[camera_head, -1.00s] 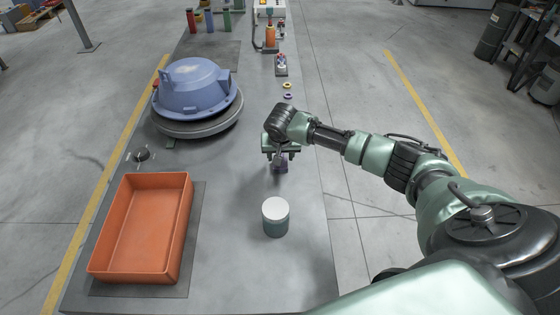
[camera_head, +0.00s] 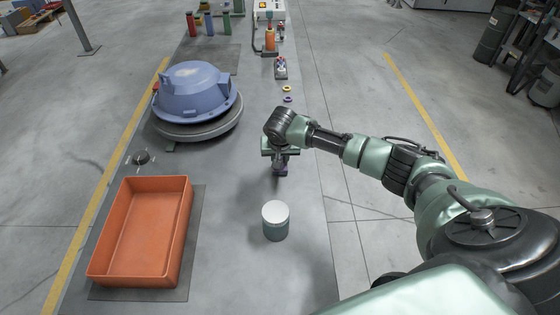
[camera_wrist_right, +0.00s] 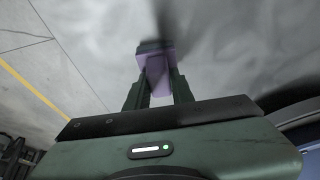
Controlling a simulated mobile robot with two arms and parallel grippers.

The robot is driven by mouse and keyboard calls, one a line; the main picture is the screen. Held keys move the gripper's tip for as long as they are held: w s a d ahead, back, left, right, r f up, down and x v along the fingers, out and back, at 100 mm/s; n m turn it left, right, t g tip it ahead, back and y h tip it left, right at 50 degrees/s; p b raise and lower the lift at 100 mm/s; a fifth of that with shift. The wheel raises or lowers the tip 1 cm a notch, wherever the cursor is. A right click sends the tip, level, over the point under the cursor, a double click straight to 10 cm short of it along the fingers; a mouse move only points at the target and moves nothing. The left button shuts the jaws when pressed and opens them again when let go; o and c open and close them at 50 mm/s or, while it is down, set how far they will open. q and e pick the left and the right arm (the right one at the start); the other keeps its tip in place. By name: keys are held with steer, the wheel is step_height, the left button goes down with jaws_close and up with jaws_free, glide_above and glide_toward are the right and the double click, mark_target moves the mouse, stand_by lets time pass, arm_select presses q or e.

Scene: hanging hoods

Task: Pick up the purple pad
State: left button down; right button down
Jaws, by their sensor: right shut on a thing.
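The purple pad (camera_wrist_right: 156,72) shows between the two fingers of my right gripper (camera_wrist_right: 157,92) in the right wrist view. The fingers are shut on it, one on each side. In the head view my right gripper (camera_head: 280,168) points down over the grey table, right of the blue hood. The pad is mostly hidden there by the gripper, with a small purple patch at the fingertips. I cannot tell how far the pad is from the table top. My left gripper is not in view.
An orange tray (camera_head: 183,245) stands at the front left. A white-lidded jar (camera_head: 275,222) stands in front of my right gripper. The blue hood (camera_head: 195,88) rests on a round grey stand (camera_head: 200,127). Small rings (camera_head: 287,88) and an orange bottle (camera_head: 270,38) are farther back.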

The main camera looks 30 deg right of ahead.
step_height(320, 180, up, 20)
steer(key=b, duration=0.2)
steer(key=shift+f, duration=0.25)
